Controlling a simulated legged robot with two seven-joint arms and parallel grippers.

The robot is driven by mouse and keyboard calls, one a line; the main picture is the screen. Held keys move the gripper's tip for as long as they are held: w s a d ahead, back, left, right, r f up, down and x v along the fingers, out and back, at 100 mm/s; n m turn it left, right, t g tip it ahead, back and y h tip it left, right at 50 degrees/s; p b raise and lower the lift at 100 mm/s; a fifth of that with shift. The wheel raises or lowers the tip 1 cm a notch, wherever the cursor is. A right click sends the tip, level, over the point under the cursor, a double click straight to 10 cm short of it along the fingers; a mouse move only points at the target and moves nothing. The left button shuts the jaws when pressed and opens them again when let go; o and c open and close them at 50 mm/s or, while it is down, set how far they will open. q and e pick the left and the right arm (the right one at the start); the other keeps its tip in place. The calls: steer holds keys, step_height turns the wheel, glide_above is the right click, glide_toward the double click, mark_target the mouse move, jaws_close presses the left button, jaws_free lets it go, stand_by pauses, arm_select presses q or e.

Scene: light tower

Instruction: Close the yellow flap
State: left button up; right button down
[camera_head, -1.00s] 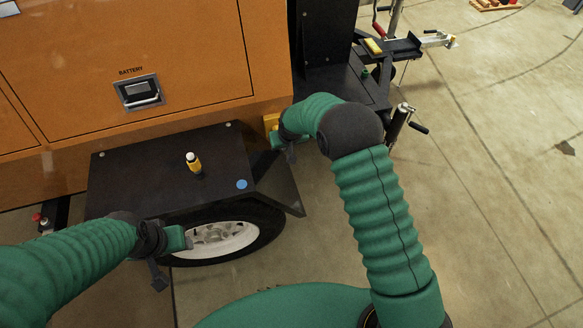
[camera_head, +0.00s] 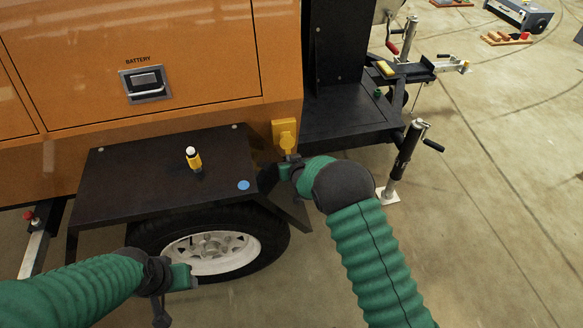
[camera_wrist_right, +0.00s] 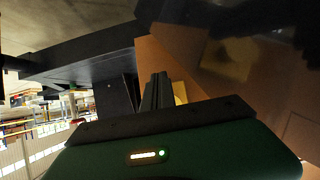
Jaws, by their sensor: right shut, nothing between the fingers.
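The yellow flap (camera_head: 286,138) is on a yellow plate low on the orange cabinet's right corner, just above the black fender. I cannot tell whether it lies fully flat against its plate. My right gripper (camera_head: 268,179) is shut and empty, below and slightly left of the flap, apart from it in the head view. In the right wrist view, the dark fingers (camera_wrist_right: 158,91) are together, and part of the yellow piece (camera_wrist_right: 180,93) shows just behind them, partly hidden. My left gripper (camera_head: 190,278) is in front of the wheel, away from the flap; its fingers are unclear.
The black fender (camera_head: 130,180) carries a yellow-and-white peg (camera_head: 194,159) and a blue disc (camera_head: 243,185). The orange cabinet (camera_head: 60,60) has a battery latch. A black platform (camera_head: 345,118) and jack stand (camera_head: 408,150) are right of the flap.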

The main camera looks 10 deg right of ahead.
arm_select(q)
steer(key=b+x, duration=0.2)
steer(key=x, duration=0.1)
steer(key=shift+s+f, duration=0.1)
steer(key=shift+f, duration=0.2)
arm_select(e)
steer(key=shift+w+f+t, duration=0.3)
steer(key=shift+w+t, duration=0.15)
steer(key=shift+w, duration=0.1)
steer(key=shift+w+f+t, duration=0.3)
steer(key=shift+w+t, duration=0.15)
steer(key=shift+w, duration=0.1)
arm_select(q)
steer(key=shift+b, duration=0.35)
arm_select(e)
steer(key=shift+w+r, duration=0.1)
steer(key=shift+r, duration=0.05)
steer(key=shift+r, duration=0.1)
